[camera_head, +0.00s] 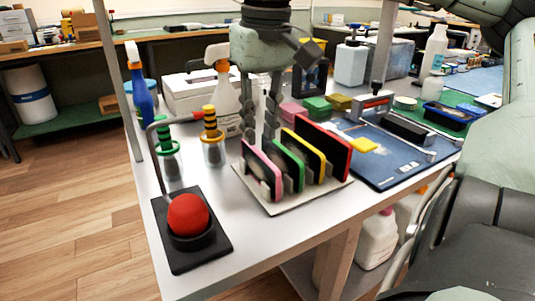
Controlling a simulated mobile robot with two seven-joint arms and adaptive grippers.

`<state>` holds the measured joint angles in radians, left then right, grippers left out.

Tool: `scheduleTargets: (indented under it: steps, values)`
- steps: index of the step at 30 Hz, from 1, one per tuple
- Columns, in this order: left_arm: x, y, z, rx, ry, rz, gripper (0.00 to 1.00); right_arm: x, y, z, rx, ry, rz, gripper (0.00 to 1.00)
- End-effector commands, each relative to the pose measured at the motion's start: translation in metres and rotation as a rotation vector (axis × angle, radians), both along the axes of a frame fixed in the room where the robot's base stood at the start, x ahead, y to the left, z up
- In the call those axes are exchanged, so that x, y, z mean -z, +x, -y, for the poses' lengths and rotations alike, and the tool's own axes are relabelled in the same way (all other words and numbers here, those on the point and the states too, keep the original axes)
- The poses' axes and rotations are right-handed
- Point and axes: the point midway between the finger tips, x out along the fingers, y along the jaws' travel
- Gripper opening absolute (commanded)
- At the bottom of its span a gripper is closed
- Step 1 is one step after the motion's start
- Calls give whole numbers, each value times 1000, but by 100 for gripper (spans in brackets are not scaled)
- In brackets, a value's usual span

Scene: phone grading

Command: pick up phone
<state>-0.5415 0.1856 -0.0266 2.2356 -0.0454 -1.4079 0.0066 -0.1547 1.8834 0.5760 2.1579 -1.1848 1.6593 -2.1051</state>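Several phones stand upright in a row in a rack on a pale board (279,208). They are a pink-edged phone (262,171), a green-edged phone (288,165), a yellow-edged phone (310,160) and a red-edged phone (325,151). My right gripper (259,136) hangs from above, fingers down. Its two fingers are apart, with a narrow gap showing between them. The tips reach the far upper edges of the pink and green phones; I cannot tell whether they touch. No phone is lifted. My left gripper is not in view.
A red ball on a black base (188,215) stands at front left. Jars with coloured rings (213,150), a spray bottle (222,100) and a blue spray bottle (143,95) stand behind it. A blue mat (385,165) lies right of the rack.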

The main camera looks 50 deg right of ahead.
Motion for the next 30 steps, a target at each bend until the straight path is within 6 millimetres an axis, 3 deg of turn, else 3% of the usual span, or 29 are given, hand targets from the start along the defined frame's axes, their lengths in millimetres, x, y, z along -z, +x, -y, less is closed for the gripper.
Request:
scheduleTargets:
  steps: [5,21,30]
  values:
    - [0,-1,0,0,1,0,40,4,0,0,-2,-3,-2,21]
    - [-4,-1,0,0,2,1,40,72,5,1,-2,-1,-4,21]
    - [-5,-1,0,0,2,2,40,78,6,1,-2,-1,1,21]
